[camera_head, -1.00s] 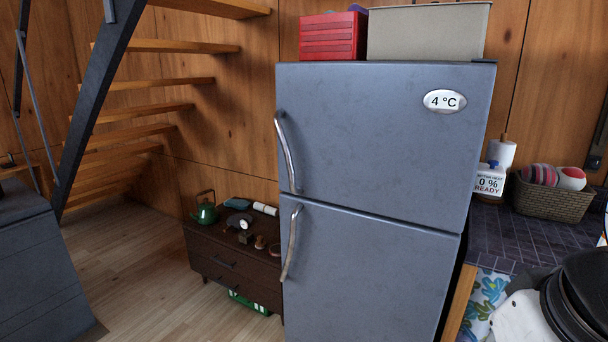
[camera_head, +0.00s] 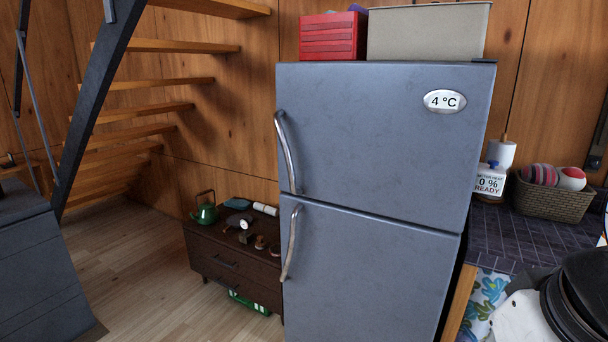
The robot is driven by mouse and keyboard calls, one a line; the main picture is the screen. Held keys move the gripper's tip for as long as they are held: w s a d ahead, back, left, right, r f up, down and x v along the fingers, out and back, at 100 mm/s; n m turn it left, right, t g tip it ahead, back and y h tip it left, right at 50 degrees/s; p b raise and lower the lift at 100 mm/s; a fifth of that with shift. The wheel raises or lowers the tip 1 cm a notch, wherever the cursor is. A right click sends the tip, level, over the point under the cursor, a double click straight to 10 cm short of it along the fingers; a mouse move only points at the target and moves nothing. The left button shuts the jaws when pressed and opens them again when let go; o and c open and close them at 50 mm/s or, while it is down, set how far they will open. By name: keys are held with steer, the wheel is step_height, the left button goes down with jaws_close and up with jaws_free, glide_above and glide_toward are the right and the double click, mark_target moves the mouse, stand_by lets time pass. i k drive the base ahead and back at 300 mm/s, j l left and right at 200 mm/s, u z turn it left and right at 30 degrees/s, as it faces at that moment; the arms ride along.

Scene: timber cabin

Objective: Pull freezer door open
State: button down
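A grey two-door fridge-freezer stands in the middle of the view. Its upper door (camera_head: 375,140) is shut and bears an oval display (camera_head: 444,101) reading 4 °C. Its lower door (camera_head: 365,275) is shut too. A curved metal handle (camera_head: 287,150) runs down the left edge of the upper door, and a second handle (camera_head: 291,243) down the left edge of the lower door. Neither door is labelled as the freezer. My gripper is not in view; part of my arm (camera_head: 570,300) shows at the lower right corner, apart from the doors.
A low dark drawer unit (camera_head: 235,268) with a green kettle (camera_head: 205,208) stands left of the fridge. A counter (camera_head: 540,238) with a basket (camera_head: 552,201) is on the right. A red box (camera_head: 332,37) and a beige bin (camera_head: 428,34) sit on top. Wooden floor (camera_head: 140,270) is clear at left.

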mark_target(399, 139)
steer(key=i+j+z, duration=0.15)
steer(key=i+j, duration=0.2)
steer(key=i+j+z, duration=0.2)
steer(key=j, duration=0.3)
steer(key=i+l, duration=0.05)
steer(key=i, duration=0.05)
